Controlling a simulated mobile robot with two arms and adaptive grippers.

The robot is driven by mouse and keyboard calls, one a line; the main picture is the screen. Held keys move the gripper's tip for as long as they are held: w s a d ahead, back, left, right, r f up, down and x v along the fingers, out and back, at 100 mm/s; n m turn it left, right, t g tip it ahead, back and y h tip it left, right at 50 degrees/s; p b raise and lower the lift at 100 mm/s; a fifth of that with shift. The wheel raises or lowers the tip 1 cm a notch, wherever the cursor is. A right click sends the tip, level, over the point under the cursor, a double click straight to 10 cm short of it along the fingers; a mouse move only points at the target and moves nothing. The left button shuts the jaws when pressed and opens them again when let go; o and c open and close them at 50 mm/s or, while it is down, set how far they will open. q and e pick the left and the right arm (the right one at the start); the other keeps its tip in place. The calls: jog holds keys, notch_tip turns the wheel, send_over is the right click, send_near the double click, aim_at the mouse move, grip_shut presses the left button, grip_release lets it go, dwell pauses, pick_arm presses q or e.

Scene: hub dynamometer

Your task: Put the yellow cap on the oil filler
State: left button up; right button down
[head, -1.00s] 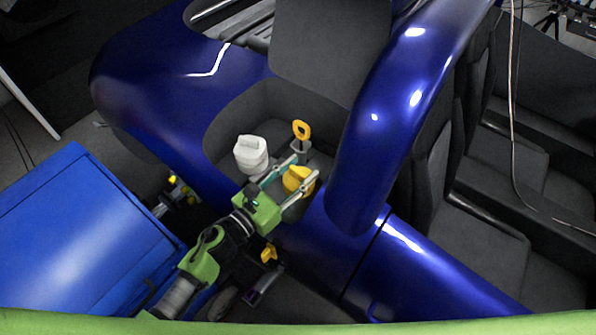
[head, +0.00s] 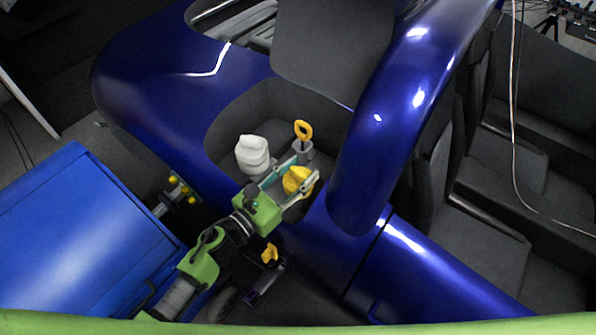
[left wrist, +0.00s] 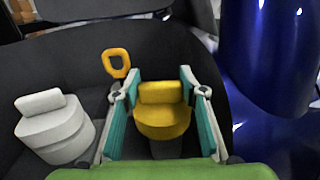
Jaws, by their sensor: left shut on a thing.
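The yellow cap (head: 297,180) is between the fingers of my left gripper (head: 290,178), over the engine bay of the blue car. In the left wrist view the yellow cap (left wrist: 162,110) sits between the two teal finger pads of my left gripper (left wrist: 162,105), which is shut on it. Below the cap a grey neck (left wrist: 175,148) shows, probably the oil filler. The cap covers its top, so I cannot tell whether they touch. My right gripper is not in view.
A white-capped reservoir (head: 252,154) stands left of the cap, also in the left wrist view (left wrist: 55,128). A yellow dipstick ring (head: 303,131) stands behind it. The blue car body (head: 375,130) rises close on the right. A blue cabinet (head: 80,235) is at left.

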pick_arm(q)
jog(key=shift+f, duration=0.45)
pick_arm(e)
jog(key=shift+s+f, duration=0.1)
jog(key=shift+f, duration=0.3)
pick_arm(q)
jog(key=shift+r, duration=0.3)
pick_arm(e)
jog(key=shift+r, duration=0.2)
pick_arm(q)
jog(key=shift+w+d+r+p, duration=0.1)
jog(key=shift+d+r+p, duration=0.1)
jog(key=shift+r+p, duration=0.3)
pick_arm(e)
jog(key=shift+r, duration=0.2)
pick_arm(q)
jog(key=shift+r, duration=0.1)
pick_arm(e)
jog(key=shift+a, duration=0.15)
pick_arm(q)
jog(key=shift+a+f+b, duration=0.3)
jog(key=shift+f+b, duration=0.35)
jog(key=shift+b, duration=0.1)
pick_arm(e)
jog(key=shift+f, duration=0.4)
pick_arm(q)
jog(key=o, duration=0.8)
jog(key=shift+o, duration=0.2)
